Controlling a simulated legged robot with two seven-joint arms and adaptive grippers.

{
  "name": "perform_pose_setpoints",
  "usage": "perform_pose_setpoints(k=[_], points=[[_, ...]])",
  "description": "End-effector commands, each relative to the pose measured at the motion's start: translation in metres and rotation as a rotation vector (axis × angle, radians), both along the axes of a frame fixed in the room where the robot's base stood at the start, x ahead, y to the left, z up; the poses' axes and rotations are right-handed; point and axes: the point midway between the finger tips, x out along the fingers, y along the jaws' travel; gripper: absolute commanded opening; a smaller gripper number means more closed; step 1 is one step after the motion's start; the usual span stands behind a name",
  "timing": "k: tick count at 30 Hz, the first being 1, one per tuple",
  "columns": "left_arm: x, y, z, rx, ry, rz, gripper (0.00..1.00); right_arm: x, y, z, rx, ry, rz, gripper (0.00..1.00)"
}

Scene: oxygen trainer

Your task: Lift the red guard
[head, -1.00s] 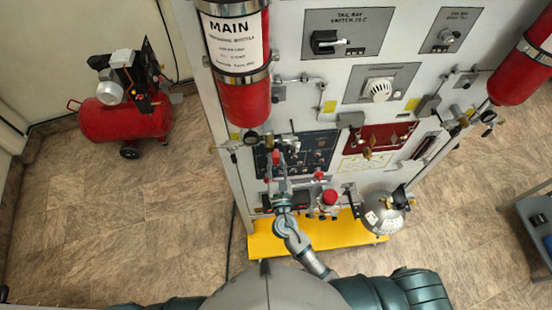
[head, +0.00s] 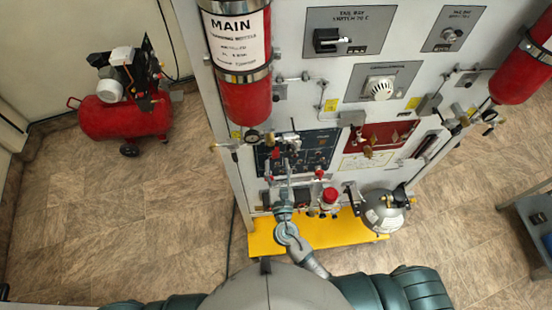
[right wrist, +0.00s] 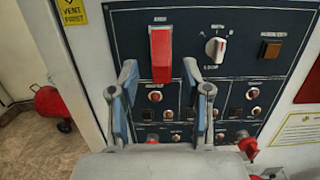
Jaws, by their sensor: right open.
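The red guard (right wrist: 161,54) is an upright red cover on the dark blue switch panel (right wrist: 238,20), in the upper middle of the right wrist view. It looks down flat against the panel. In the head view the guard is small (head: 276,157), just beyond my right fingertips. My right gripper (right wrist: 159,78) is open and empty, its fingers on either side of the guard's lower end in the picture. It also shows in the head view (head: 284,168), in front of the panel. I cannot tell whether it touches anything. My left gripper is not in view.
A knob (right wrist: 215,48) and an amber square button (right wrist: 270,49) sit right of the guard. A red valve handle (right wrist: 248,148) sticks out at lower right. The red MAIN bottle (head: 245,95) hangs above the panel. A grey sphere (head: 383,212) stands lower right.

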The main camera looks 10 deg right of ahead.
Motion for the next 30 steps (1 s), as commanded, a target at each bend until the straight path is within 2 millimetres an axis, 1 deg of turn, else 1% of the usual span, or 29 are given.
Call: perform_pose_setpoints(k=[1, 6, 9, 12, 15, 18, 30], points=[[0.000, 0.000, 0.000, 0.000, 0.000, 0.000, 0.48, -0.012, 0.000, -0.004, -0.001, 0.005, 0.002, 0.48], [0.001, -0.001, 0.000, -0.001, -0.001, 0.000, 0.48, -0.050, 0.000, -0.010, -0.001, 0.004, 0.002, 0.48], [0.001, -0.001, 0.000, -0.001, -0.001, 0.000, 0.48, -0.068, 0.001, -0.012, 0.000, 0.002, 0.002, 0.48], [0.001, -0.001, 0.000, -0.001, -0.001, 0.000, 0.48, -0.081, 0.001, -0.015, -0.001, 0.002, 0.002, 0.48], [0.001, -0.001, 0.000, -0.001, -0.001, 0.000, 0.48, -0.087, 0.001, -0.015, -0.001, 0.000, 0.001, 0.48], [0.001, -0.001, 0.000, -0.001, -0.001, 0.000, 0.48, -0.090, 0.001, -0.015, 0.000, 0.000, 0.000, 0.48], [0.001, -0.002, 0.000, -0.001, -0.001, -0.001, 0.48, -0.089, 0.001, -0.015, 0.000, -0.001, 0.000, 0.48]])
